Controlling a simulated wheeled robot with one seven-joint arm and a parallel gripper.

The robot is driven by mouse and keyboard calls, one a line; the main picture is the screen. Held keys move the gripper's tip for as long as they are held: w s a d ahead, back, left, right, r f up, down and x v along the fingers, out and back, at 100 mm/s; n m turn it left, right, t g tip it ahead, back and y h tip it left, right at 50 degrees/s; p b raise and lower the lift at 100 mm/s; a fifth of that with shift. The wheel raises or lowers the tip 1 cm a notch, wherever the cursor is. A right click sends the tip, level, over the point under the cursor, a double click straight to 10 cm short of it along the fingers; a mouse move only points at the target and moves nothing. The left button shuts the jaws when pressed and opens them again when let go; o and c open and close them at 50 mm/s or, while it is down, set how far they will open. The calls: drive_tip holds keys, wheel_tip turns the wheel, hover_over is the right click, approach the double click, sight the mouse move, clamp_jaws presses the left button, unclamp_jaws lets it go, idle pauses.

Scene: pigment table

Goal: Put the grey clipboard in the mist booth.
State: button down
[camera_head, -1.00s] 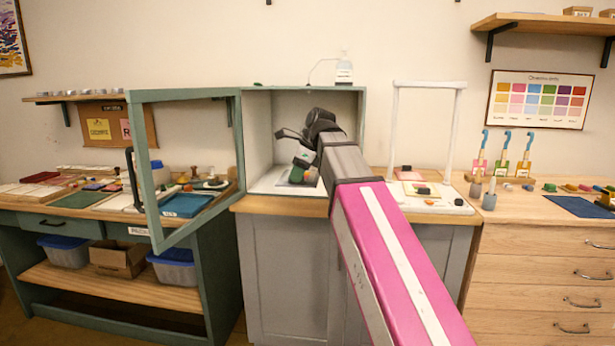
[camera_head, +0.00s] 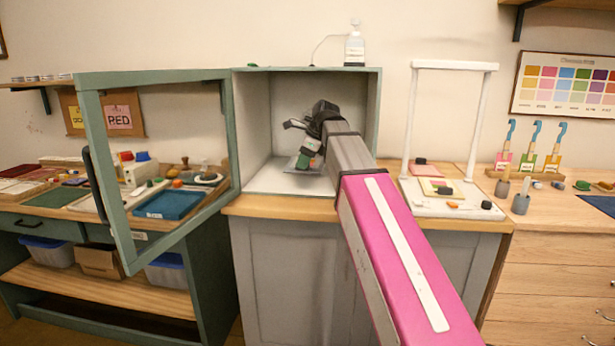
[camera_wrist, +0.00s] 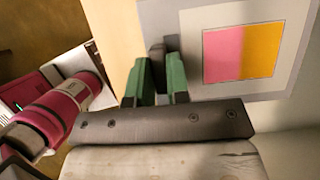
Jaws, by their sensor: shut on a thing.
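The mist booth (camera_head: 305,70) is a box with teal edges and a pale interior, standing on the grey cabinet. Its framed door (camera_head: 157,76) stands open to the left. My gripper (camera_head: 304,160) is inside the booth, above its floor. In the wrist view, my green fingers (camera_wrist: 160,82) are shut on the dark clip edge of the grey clipboard (camera_wrist: 157,10). The clipboard carries a pale sheet with a pink and orange patch (camera_wrist: 243,53). In the head view the clipboard is small and mostly hidden by my gripper, so its exact tilt and floor contact cannot be told.
A white bottle (camera_head: 355,48) stands on the booth's top. A white frame stand (camera_head: 452,66) is right of the booth. A blue tray (camera_head: 172,204) lies on the left bench behind the open door. The booth floor around my gripper looks clear.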

sight(321, 166)
drive_tip(key=w+f, duration=0.1)
drive_tip(key=w+d+f, duration=0.1)
drive_tip(key=w, duration=0.2)
drive_tip(key=shift+w+d+f, duration=0.15)
drive_tip(key=shift+w+f, duration=0.1)
drive_tip(key=shift+f, duration=2.25)
drive_tip(key=c, duration=1.1)
unclamp_jaws()
drive_tip(key=shift+f, duration=0.1)
drive_tip(key=v, duration=1.2)
